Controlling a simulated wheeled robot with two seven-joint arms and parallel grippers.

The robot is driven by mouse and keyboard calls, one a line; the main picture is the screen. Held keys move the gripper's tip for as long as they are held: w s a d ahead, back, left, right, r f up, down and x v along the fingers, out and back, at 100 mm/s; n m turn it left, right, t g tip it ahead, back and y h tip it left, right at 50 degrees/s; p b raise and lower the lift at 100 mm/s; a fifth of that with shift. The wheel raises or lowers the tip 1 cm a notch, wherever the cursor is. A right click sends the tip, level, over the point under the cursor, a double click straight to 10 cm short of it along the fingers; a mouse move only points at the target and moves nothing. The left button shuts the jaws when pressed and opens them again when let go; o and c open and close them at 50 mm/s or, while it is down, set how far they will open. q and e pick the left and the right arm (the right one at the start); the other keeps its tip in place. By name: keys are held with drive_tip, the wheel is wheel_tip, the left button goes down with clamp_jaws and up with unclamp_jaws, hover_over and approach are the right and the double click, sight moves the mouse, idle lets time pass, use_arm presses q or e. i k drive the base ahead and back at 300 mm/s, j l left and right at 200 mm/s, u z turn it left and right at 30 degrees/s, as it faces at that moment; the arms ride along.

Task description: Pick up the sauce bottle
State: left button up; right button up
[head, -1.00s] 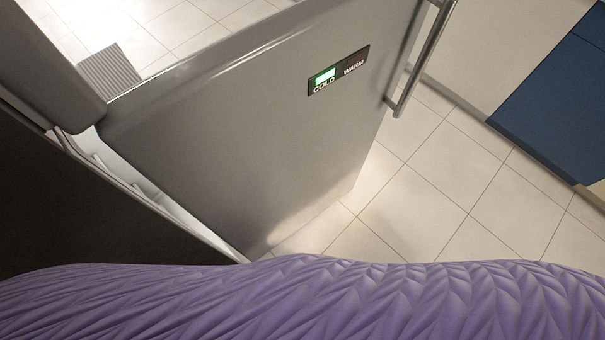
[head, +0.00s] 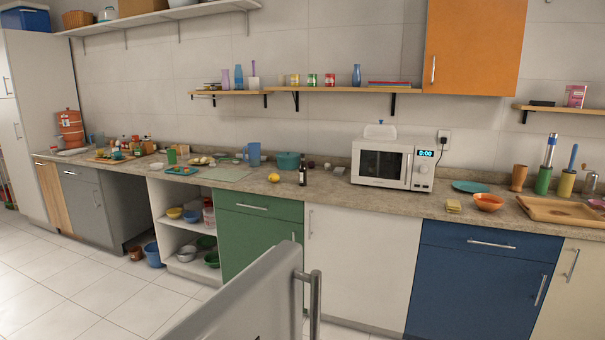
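A small dark bottle (head: 302,173) with a light label stands upright on the stone-look countertop (head: 330,188), left of the microwave. It looks like the sauce bottle, though the label is too small to read. Several smaller bottles (head: 136,146) stand in a group further left on the same counter and cannot be told apart. Neither of my grippers is in view.
An open grey appliance door (head: 245,305) with a metal handle (head: 315,300) stands in front, between me and the counter. A white microwave (head: 382,164) is right of the dark bottle, a lemon (head: 273,177) left of it. White tiled floor (head: 60,285) is clear at left.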

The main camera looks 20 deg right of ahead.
sight(302, 169)
drive_tip(key=k+l, duration=0.1)
drive_tip(key=l, duration=0.6)
drive_tip(key=i+l+z, duration=0.1)
drive_tip(key=i+l, duration=0.25)
drive_tip(key=l, duration=0.25)
drive_tip(key=i+l+z, duration=0.1)
drive_tip(key=i+l, duration=0.3)
drive_tip(key=l, duration=0.2)
drive_tip(key=i+l+z, duration=0.1)
drive_tip(key=i+l, duration=0.3)
drive_tip(key=l, duration=0.15)
drive_tip(key=i+j+z, duration=0.15)
drive_tip(key=i, duration=0.35)
drive_tip(key=i+z, duration=0.1)
drive_tip(key=i, duration=0.4)
drive_tip(key=i+j+z, duration=0.15)
drive_tip(key=i, duration=0.35)
drive_tip(key=j, duration=0.1)
